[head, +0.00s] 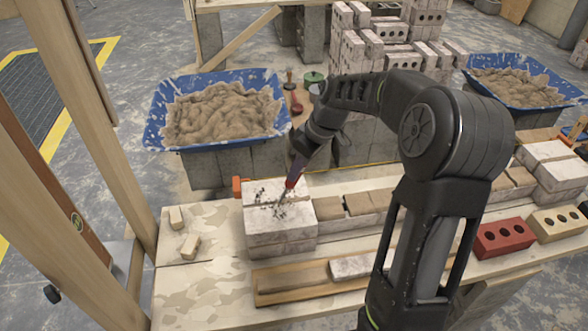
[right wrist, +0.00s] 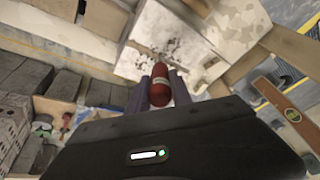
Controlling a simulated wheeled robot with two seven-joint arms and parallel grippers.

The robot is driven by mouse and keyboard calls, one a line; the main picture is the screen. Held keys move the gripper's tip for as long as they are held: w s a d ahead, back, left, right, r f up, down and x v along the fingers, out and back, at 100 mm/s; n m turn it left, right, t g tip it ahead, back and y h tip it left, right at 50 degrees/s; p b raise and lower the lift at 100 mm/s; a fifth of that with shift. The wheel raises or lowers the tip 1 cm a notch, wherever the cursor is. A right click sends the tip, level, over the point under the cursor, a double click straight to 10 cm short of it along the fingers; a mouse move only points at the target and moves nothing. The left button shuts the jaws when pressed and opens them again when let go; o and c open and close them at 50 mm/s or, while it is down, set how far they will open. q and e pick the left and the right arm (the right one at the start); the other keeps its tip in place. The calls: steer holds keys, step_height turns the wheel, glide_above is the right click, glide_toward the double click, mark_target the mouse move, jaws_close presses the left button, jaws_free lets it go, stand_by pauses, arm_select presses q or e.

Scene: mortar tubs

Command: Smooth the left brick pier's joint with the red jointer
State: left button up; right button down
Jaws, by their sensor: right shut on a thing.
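The left brick pier (head: 268,230) is a low stack of whitish bricks on the bench, with dark mortar crumbs scattered around the joint on its top. My right gripper (head: 296,166) is above the pier's right part, pointing down, shut on the red jointer (head: 292,181). In the right wrist view the jointer's rounded red handle (right wrist: 160,84) sits between the two fingers (right wrist: 160,88), with the pale pier top (right wrist: 170,35) beyond it. The jointer's working end is at or just over the crumbs; I cannot tell whether it touches. My left gripper is out of view.
Blue mortar tubs stand behind the bench at left (head: 160,115) and right (head: 530,100). Small wood blocks (head: 190,245) lie left of the pier. A wooden tray (head: 290,290) with bricks lies in front. A red brick (head: 503,238) is at right. Timber posts (head: 105,160) rise at left.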

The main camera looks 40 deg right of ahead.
steer(key=shift+s+d, duration=0.25)
steer(key=shift+d, duration=0.25)
steer(key=shift+s+d+f+b, duration=0.1)
steer(key=shift+s+d+b, duration=0.35)
steer(key=shift+d, duration=0.5)
steer(key=shift+s+d, duration=0.1)
steer(key=shift+s+d, duration=0.2)
steer(key=shift+d, duration=0.3)
steer(key=shift+s+d, duration=0.2)
steer(key=shift+d, duration=0.25)
steer(key=shift+s+d+b, duration=0.25)
steer(key=shift+d, duration=0.25)
steer(key=shift+s+d+b, duration=0.2)
steer(key=shift+s+d, duration=0.05)
steer(key=shift+d, duration=0.35)
